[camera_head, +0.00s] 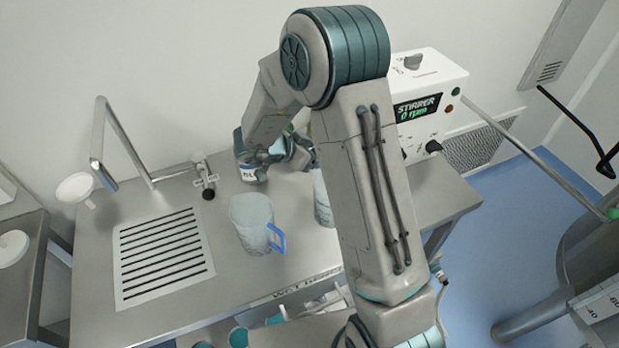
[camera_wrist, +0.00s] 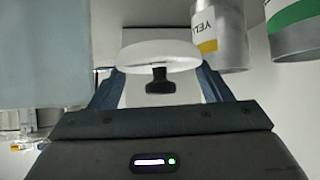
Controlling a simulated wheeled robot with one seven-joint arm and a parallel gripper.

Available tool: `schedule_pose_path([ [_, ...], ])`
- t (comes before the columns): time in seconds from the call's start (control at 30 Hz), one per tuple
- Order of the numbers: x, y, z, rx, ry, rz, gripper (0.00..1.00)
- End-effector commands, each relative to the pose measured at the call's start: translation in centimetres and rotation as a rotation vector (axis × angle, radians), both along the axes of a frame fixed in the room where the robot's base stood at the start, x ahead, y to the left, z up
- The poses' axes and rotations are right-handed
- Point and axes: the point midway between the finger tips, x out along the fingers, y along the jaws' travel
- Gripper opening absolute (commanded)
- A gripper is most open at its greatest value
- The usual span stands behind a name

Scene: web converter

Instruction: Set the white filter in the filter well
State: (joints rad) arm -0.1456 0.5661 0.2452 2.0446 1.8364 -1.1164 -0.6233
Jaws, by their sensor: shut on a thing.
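In the wrist view a round white disc with a black knob, which looks like the white filter (camera_wrist: 148,57), sits between the two fingers of my gripper (camera_wrist: 160,78). The fingers are shut on its sides. In the head view my gripper (camera_head: 274,156) is low over the back of the steel bench, just behind the clear jug and beside a labelled canister. The filter is hidden there by the arm and fingers. I cannot make out the filter well for certain in either view.
A clear jug with a blue handle (camera_head: 254,222) stands on the steel bench (camera_head: 105,225), right of a slotted drain (camera_head: 160,255). A labelled canister (camera_head: 250,173) and a stirrer box (camera_head: 432,95) are near my gripper. A yellow-labelled can (camera_wrist: 222,35) is close in the wrist view.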

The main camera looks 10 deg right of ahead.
Motion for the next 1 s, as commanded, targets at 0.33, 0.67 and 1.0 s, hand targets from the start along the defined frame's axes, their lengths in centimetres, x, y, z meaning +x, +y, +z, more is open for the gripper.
schedule_pose_path([
  [0.33,0.0,0.1,-5.3,-0.001,0.001,0.002,0.49],
  [0.67,-0.1,0.1,-8.9,-0.001,0.002,0.003,0.49],
  [1.0,0.0,0.2,-9.5,-0.001,-0.001,0.003,0.49],
])
